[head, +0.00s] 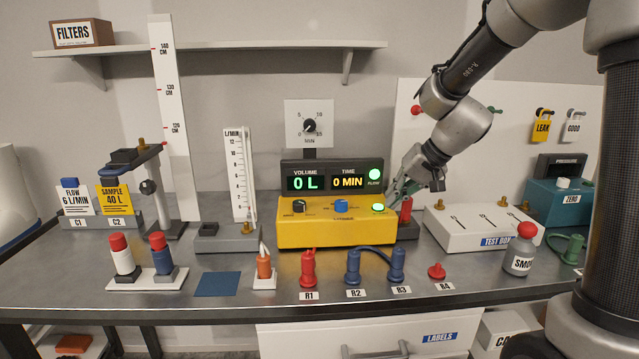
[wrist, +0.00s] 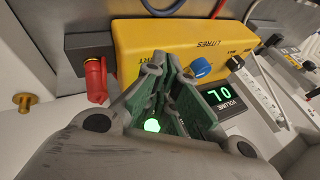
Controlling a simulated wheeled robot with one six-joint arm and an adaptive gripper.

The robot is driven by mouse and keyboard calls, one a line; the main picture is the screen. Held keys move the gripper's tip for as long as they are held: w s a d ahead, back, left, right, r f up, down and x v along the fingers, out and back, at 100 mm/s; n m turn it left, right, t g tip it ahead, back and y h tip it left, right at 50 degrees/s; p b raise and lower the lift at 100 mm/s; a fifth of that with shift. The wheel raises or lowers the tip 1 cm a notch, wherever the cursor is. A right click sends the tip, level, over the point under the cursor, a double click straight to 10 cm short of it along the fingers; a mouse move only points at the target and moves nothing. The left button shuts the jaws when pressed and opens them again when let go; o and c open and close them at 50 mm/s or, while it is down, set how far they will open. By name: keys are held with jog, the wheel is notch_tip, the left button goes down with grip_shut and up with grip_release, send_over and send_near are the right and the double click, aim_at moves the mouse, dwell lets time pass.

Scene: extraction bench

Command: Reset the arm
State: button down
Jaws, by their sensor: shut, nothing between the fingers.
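My gripper (head: 402,190) is shut and empty, at the right end of the yellow pump box (head: 330,234). In the wrist view its two green-padded fingers (wrist: 173,68) lie over the yellow box (wrist: 135,40) and hide part of its top. I cannot tell whether the fingertips touch it. The box has a black knob (head: 299,206), a blue knob (head: 341,206) and a lit green button (head: 378,208). The display (head: 331,178) behind reads VOLUME 0 L and TIME 0 MIN, with a lit green FLOW lamp (head: 375,174). My arm reaches in from the upper right.
A red fitting (head: 405,212) stands just right of the yellow box, close to my gripper. The white test box (head: 480,230) is further right. A flowmeter (head: 239,172) stands left.

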jog(key=s+d+r+h, duration=0.1)
jog(key=s+d, duration=0.3)
jog(key=s, duration=0.5)
jog(key=s+d+r+n+h, duration=0.1)
jog(key=s+d+r+h, duration=0.1)
jog(key=s, duration=0.7)
jog(key=s+d+r+n+h, duration=0.1)
jog(key=s+d+r+h, duration=0.1)
jog(key=s+d, duration=0.4)
jog(key=shift+s+d+r, duration=0.4)
jog(key=shift+s+r, duration=0.3)
jog(key=shift+s, duration=1.35)
